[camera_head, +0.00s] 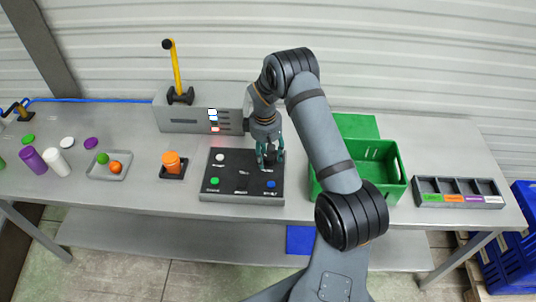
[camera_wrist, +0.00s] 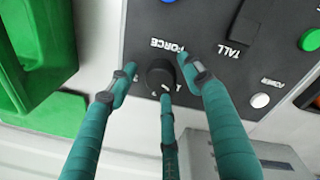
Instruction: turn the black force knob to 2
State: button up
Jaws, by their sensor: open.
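The black force knob (camera_wrist: 160,75) sits on the dark control panel (camera_wrist: 130,30), below the word FORCE, which reads upside down in the wrist view. The dial numbers around the knob are partly hidden and too small to read surely. My gripper (camera_wrist: 160,85) is open, with its teal fingers spread around the knob, apart from its sides as far as I can see. In the head view my gripper (camera_head: 270,158) hangs over the upper right of the panel (camera_head: 240,188) and largely hides the knob.
The panel also carries a white button (camera_head: 220,157), a green button (camera_head: 215,181) and a blue button (camera_head: 271,184). A grey machine box (camera_head: 180,118) with a yellow lever (camera_head: 175,68) stands behind. A green crate (camera_head: 392,185) is close on the right, beside a compartment tray (camera_head: 425,195).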

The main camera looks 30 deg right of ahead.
jog(key=shift+c, duration=0.4)
jog(key=c, duration=1.1)
jog(key=shift+f+b, duration=0.1)
jog(key=shift+b, duration=0.25)
jog(key=shift+w+f+m+b, duration=0.1)
jog(key=shift+m+b, duration=0.9)
jog(key=m+b, duration=0.3)
jog(key=shift+m, duration=0.3)
jog(key=m+b, duration=0.3)
jog(key=shift+g, duration=0.3)
jog(key=shift+w+r+m+b, duration=0.15)
jog(key=shift+m+b, duration=0.55)
jog(key=shift+m, duration=0.7)
jog(key=shift+r+m, duration=0.1)
jog(key=shift+m, duration=0.2)
